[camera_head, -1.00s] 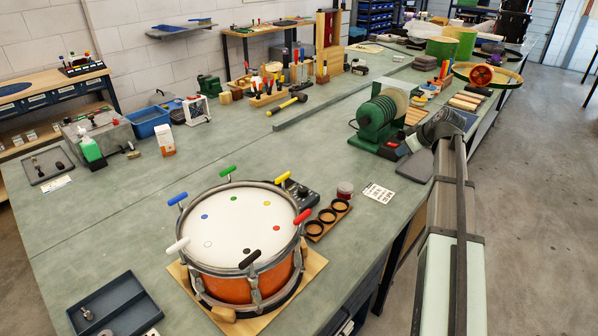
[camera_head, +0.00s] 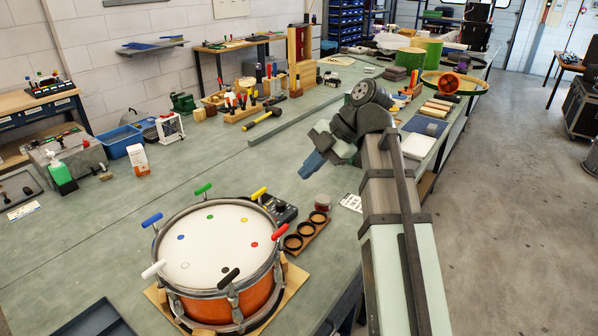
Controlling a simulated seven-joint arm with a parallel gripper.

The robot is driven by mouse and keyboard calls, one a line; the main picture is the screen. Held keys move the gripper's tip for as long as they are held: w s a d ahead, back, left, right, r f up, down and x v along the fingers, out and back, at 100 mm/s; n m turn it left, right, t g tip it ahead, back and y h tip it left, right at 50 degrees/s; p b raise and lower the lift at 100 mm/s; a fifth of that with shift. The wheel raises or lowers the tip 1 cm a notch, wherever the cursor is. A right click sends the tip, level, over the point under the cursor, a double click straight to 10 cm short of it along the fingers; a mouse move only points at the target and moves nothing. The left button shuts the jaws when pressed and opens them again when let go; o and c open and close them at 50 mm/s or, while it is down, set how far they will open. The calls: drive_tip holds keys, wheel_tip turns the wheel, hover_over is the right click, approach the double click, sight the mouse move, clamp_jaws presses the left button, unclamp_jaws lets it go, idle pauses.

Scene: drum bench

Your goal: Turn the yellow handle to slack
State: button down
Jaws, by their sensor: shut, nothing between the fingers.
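The drum (camera_head: 217,254) has a white head and an orange shell and stands on a wooden board (camera_head: 290,282). T-shaped coloured handles stand around its rim. The yellow handle (camera_head: 259,193) is at the far right of the rim, between the green handle (camera_head: 203,189) and the red handle (camera_head: 280,232). A yellow dot (camera_head: 243,219) marks the head near it. My gripper (camera_head: 307,172) hangs over the bench, beyond and to the right of the yellow handle, apart from it. Its fingers look shut and empty.
A black control box (camera_head: 281,209) and a wooden strip with dark rings (camera_head: 306,234) sit close right of the drum. A dark tray (camera_head: 97,322) is at front left. The bench left of the drum is mostly clear.

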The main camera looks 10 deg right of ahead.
sight(259, 197)
drive_tip(key=w+a+f, duration=0.3)
drive_tip(key=a+f, duration=0.3)
drive_tip(key=a, duration=0.2)
drive_tip(key=shift+w+f, duration=0.2)
drive_tip(key=shift+f, duration=0.2)
drive_tip(key=shift+w, duration=0.7)
idle(0.8)
drive_tip(key=shift+w+a+n+g, duration=0.8)
drive_tip(key=shift+a+n, duration=0.15)
drive_tip(key=shift+n, duration=0.2)
drive_tip(key=shift+w+a+n+g, duration=0.75)
drive_tip(key=shift+a+n, duration=0.2)
drive_tip(key=shift+n, duration=0.2)
drive_tip(key=shift+s, duration=0.15)
